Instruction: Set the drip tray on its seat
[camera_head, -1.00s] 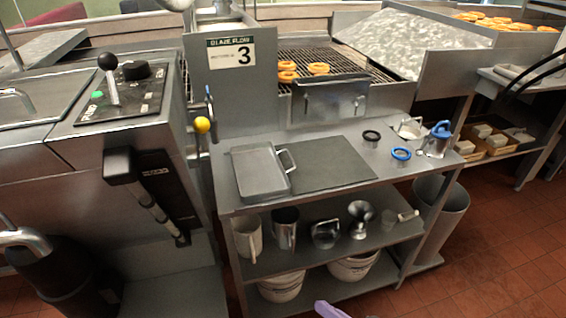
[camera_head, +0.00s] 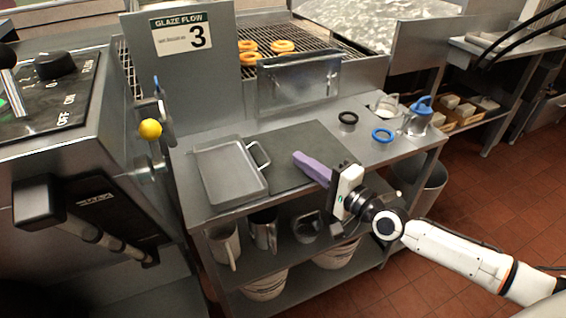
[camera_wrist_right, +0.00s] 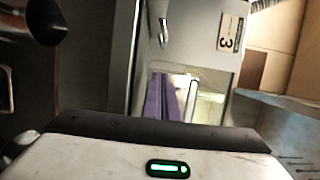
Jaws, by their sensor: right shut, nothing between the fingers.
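The drip tray, a shallow grey metal tray with a loop handle (camera_head: 228,172), lies flat on the left part of the steel counter in the head view. Its handle points right, over the edge of a dark flat mat or plate (camera_head: 295,142). I cannot tell which surface is its seat. My right gripper (camera_head: 298,157) has purple fingers, shut and empty. It is to the right of the tray, over the dark mat and apart from the handle. In the right wrist view its purple fingers (camera_wrist_right: 168,98) show pressed together. My left gripper is not in view.
A black ring (camera_head: 348,118), a blue ring (camera_head: 382,136) and a blue-lidded container (camera_head: 420,114) stand at the counter's right. An upright metal panel (camera_head: 298,82) backs the counter. A yellow-knobbed lever (camera_head: 150,129) is at left. Pitchers and buckets fill the lower shelves.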

